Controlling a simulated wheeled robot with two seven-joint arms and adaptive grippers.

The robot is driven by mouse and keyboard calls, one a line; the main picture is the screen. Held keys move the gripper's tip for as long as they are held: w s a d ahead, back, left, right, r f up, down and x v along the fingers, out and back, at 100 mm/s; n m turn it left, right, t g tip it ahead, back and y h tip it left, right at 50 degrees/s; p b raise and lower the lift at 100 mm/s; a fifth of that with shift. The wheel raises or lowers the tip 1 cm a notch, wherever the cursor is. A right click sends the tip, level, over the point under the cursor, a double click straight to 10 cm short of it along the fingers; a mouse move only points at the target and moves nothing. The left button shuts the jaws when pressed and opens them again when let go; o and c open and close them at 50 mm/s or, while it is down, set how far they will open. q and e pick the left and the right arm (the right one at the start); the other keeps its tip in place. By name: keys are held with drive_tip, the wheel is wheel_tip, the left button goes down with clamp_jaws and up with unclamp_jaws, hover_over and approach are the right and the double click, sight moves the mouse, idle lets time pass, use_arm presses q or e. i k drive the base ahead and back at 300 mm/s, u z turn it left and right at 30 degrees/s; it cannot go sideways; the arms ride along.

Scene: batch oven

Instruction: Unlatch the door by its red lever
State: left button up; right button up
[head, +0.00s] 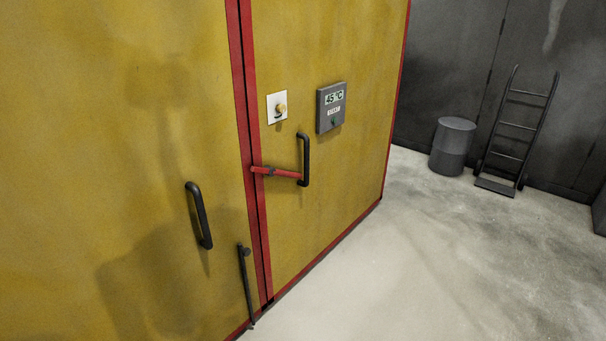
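The red lever (285,173) lies nearly horizontal across the red-edged seam between two yellow door panels. Its pivot end is at the seam and its other end reaches the black handle (304,160) on the right panel (345,50). Whether it touches that handle I cannot tell. The left door panel (110,130) carries another black bar handle (199,215). A dark vertical rod (246,287) runs down beside the seam to the floor. The doors look closed. Neither of my grippers is in view.
A grey control box (331,107) reading 45 °C and a white plate with a knob (279,108) sit above the lever. A grey drum (452,146) and a hand truck (518,130) stand at the back right. The concrete floor (430,270) in front is clear.

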sight(267, 169)
drive_tip(key=z, duration=0.8)
drive_tip(key=i, duration=1)
drive_tip(key=z, duration=0.9)
drive_tip(key=i, duration=1.35)
drive_tip(key=u, duration=0.65)
drive_tip(key=i, duration=0.95)
drive_tip(key=u, duration=1.4)
drive_tip(key=i, duration=0.35)
drive_tip(key=u, duration=0.15)
